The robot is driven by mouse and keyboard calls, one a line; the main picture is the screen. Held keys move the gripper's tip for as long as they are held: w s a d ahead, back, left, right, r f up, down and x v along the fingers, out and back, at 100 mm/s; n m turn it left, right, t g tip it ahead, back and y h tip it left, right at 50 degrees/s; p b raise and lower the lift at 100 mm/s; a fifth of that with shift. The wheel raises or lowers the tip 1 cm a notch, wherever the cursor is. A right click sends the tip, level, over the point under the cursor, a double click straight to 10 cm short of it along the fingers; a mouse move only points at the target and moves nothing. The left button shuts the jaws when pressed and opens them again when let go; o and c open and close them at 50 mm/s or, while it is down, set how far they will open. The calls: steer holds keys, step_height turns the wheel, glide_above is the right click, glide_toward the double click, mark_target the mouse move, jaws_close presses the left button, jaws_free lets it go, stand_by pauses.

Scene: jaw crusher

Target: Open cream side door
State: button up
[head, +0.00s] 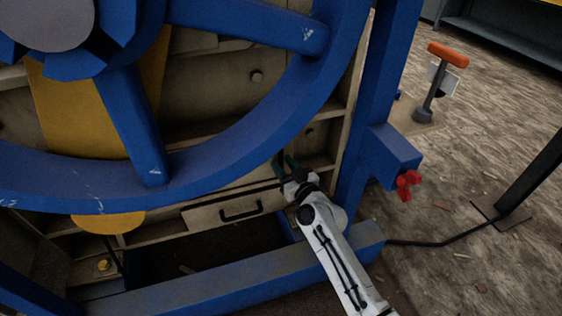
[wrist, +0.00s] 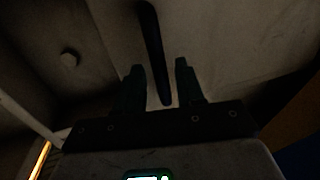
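The cream side door (head: 200,216) is a low panel under the big blue wheel in the head view. Its black bar handle (head: 240,213) faces me. My gripper (head: 285,161) is above and to the right of the handle in that view, with its two dark fingers apart. In the wrist view my gripper (wrist: 160,68) is open, and a dark bar (wrist: 153,50) runs between the fingers over a pale surface. It looks like a handle, but I cannot tell whether the fingers touch it. The panel's right end is partly hidden by my arm.
A blue beam (head: 230,279) runs along the front, and a blue post (head: 378,90) stands to the right. A red knob (head: 407,185) and an orange-topped lever (head: 447,55) stand further right. Open floor lies beyond.

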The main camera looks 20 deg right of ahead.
steer(key=shift+w+a, duration=0.25)
steer(key=shift+w, duration=0.7)
steer(key=shift+c, duration=0.5)
jaws_close()
